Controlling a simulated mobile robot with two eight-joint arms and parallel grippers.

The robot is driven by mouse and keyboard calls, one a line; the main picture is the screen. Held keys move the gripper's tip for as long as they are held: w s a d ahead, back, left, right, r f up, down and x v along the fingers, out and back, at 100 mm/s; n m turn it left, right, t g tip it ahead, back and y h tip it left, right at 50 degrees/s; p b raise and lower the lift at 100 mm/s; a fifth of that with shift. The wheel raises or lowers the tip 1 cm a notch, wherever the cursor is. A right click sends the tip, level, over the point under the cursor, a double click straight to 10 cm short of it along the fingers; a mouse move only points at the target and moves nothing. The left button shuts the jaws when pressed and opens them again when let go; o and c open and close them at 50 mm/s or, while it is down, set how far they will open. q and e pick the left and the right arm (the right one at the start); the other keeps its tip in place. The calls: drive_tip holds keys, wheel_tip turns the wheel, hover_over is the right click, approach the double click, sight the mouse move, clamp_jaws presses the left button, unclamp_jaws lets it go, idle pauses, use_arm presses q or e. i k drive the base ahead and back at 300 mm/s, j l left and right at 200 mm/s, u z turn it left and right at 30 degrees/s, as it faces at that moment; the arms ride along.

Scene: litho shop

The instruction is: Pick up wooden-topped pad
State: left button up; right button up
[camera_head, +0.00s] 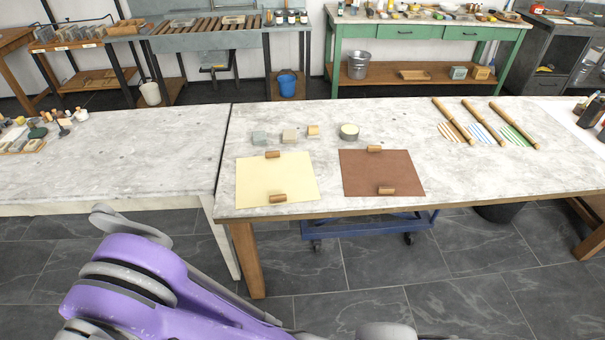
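Several small items stand in a row on the marble-topped table (400,118), behind two sheets. They are a grey block (259,138), a beige-grey block (290,136), a small block with a light wood-coloured top (313,131) and a round tin (349,131). The wood-coloured block looks most like the wooden-topped pad, but it is too small to be sure. It stands between the beige-grey block and the tin, apart from both. A purple and grey arm of mine crosses the lower left, below the table edge. Neither gripper can be made out.
A cream sheet (251,184) and a brown sheet (371,177) lie in front, with small wooden pieces on them. Three wooden rollers (482,123) lie to the right. A second marble table (130,155) adjoins on the left. A blue wheeled trolley (365,224) stands underneath.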

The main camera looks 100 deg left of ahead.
sight(313, 132)
drive_tip(key=u, duration=3.1)
